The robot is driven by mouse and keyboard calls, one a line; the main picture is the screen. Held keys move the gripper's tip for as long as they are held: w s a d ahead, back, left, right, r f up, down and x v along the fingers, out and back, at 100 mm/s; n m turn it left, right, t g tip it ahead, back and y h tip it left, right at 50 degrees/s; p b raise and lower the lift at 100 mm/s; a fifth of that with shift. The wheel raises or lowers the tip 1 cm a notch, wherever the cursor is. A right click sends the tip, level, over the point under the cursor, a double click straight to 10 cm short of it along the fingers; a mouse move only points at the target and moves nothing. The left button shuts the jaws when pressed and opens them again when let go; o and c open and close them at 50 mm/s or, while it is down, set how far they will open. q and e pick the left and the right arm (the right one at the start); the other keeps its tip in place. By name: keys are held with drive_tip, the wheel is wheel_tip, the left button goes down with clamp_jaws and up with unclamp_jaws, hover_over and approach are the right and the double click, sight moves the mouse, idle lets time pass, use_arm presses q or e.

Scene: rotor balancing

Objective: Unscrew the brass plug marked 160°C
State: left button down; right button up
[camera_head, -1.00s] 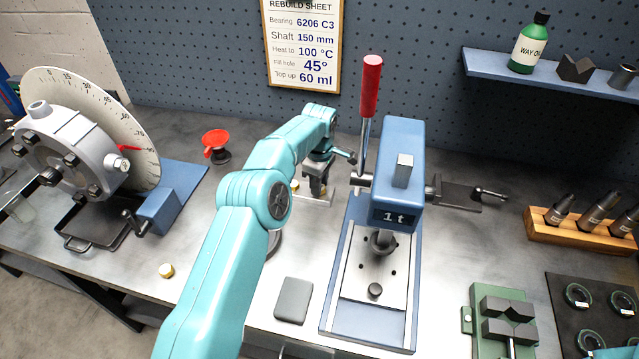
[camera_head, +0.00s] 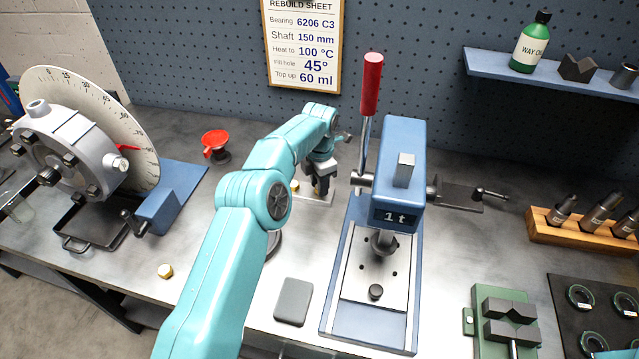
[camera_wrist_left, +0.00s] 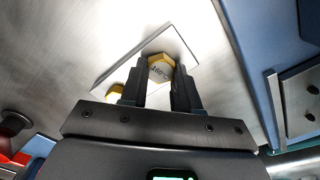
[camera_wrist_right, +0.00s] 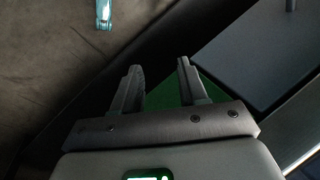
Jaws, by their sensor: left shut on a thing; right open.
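The brass plug marked 160°C (camera_wrist_left: 160,69) is hexagonal and sits between the fingers of my left gripper (camera_wrist_left: 160,78), which is shut on it. The plug is over a flat metal plate (camera_wrist_left: 128,62). Whether it is still seated in the plate cannot be told. In the head view my left gripper (camera_head: 321,188) points down at this plate (camera_head: 313,200), and its fingers hide the held plug. A second brass plug (camera_head: 294,186) stands beside the gripper and shows in the left wrist view (camera_wrist_left: 115,93). My right gripper (camera_wrist_right: 160,67) is open and empty.
The blue press (camera_head: 400,150) with its red-handled lever (camera_head: 371,85) stands close right of my left gripper. A loose brass piece (camera_head: 165,271) and a grey block (camera_head: 293,301) lie in front. Bare bench lies between them.

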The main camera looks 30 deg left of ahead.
use_arm(q)
drive_tip(key=shift+r, duration=0.15)
drive_tip(key=shift+r+p, duration=0.8)
drive_tip(key=shift+r, duration=0.1)
drive_tip(key=shift+r, duration=0.1)
wheel_tip(320, 180, up, 5)
drive_tip(key=p, duration=0.4)
drive_tip(key=shift+f, duration=0.2)
